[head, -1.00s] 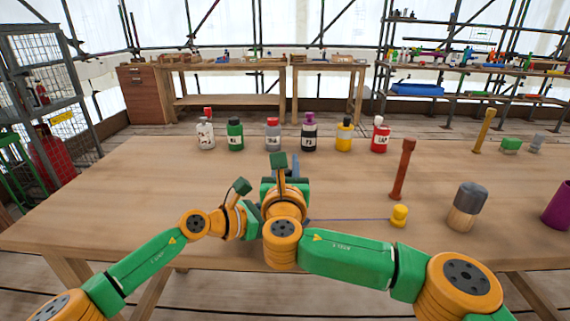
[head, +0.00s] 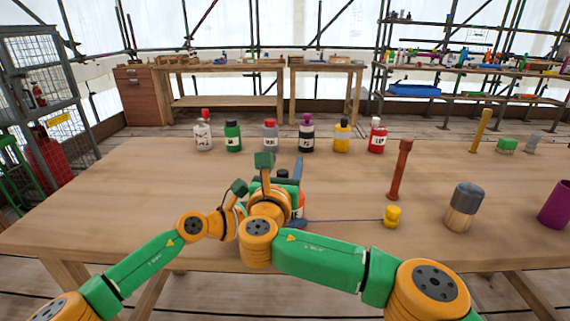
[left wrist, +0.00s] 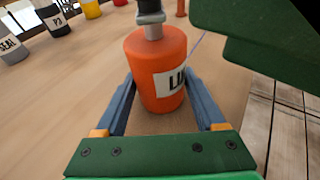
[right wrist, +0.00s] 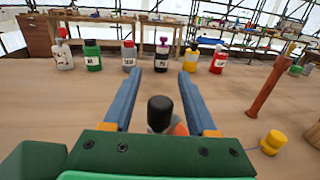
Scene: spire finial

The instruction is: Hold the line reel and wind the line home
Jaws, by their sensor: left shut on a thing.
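The line reel is an orange bottle-like body with a dark knob on top and a white label, part of it hidden. It stands upright between the fingers of my left gripper (left wrist: 160,82), shut on it, in the left wrist view (left wrist: 150,62). In the head view only a sliver of the reel (head: 300,205) shows behind my arms. A thin bluish line (head: 345,221) runs from near the reel to a yellow bob (head: 392,216) on the table. My right gripper (right wrist: 160,73) is open above the reel. In the right wrist view the black knob (right wrist: 160,108) shows below its fingers, apart from them.
A red-brown post (head: 400,170) stands behind the bob. A grey-and-wood cylinder (head: 463,207) and a purple cup (head: 556,205) are at right. Several labelled bottles (head: 306,136) line the back of the table (head: 120,190). The middle of the table is clear.

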